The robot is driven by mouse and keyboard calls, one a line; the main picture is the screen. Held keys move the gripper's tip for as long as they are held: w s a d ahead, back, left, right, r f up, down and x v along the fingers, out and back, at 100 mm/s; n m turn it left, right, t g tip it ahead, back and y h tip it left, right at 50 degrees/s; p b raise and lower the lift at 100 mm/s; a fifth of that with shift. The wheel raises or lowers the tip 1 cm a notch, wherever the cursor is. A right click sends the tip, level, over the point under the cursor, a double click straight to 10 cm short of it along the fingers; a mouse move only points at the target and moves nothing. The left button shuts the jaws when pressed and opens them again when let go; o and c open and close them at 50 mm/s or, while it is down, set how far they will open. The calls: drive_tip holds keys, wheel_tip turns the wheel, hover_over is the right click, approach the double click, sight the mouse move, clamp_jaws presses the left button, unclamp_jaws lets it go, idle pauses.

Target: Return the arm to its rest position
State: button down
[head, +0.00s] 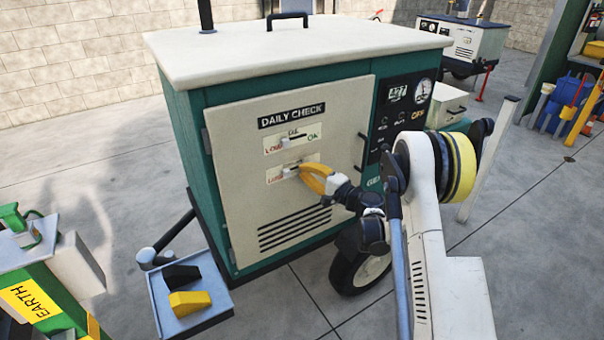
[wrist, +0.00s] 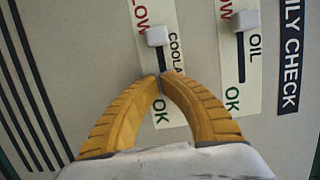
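My gripper (head: 301,172) is at the front of the generator panel, over the lower slider strip. In the wrist view its two yellow fingers (wrist: 161,77) arch together and their tips meet, with nothing visible held between them. The tips lie over the coolant strip (wrist: 162,110), just to the OK side of its white slider knob (wrist: 158,36). The knob sits nearer LOW than OK and shows apart from the tips; whether the tips touch the panel is unclear. The arm reaches in from the right of the head view.
The generator cabinet (head: 190,140) carries an oil slider (wrist: 246,20), also nearer LOW, and a gauge panel (head: 400,105). A tray (head: 160,300) with yellow and black blocks is at lower left, near an EARTH box (head: 30,298). A post (head: 490,160) stands right of the arm.

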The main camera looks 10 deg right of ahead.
drive_tip(key=d+p+v, duration=0.1)
drive_tip(key=p+v, duration=0.2)
drive_tip(key=v, duration=0.6)
drive_tip(key=s+a+r+n+g+h, duration=0.3)
drive_tip(key=s+a+r+n+g, duration=0.3)
drive_tip(key=s+a+r, duration=0.5)
drive_tip(key=s+d+r+n+g+h, duration=0.1)
drive_tip(key=s+d+n+h, duration=0.1)
drive_tip(key=s, duration=1)
drive_tip(key=s+d+r+n+g+h, duration=0.1)
drive_tip(key=s+d+n+h, duration=0.1)
drive_tip(key=s, duration=1.1)
drive_tip(key=n+h, duration=0.1)
drive_tip(key=h, duration=0.1)
drive_tip(key=shift+d+r+n+h, duration=0.25)
drive_tip(key=shift+d+n+h, duration=0.05)
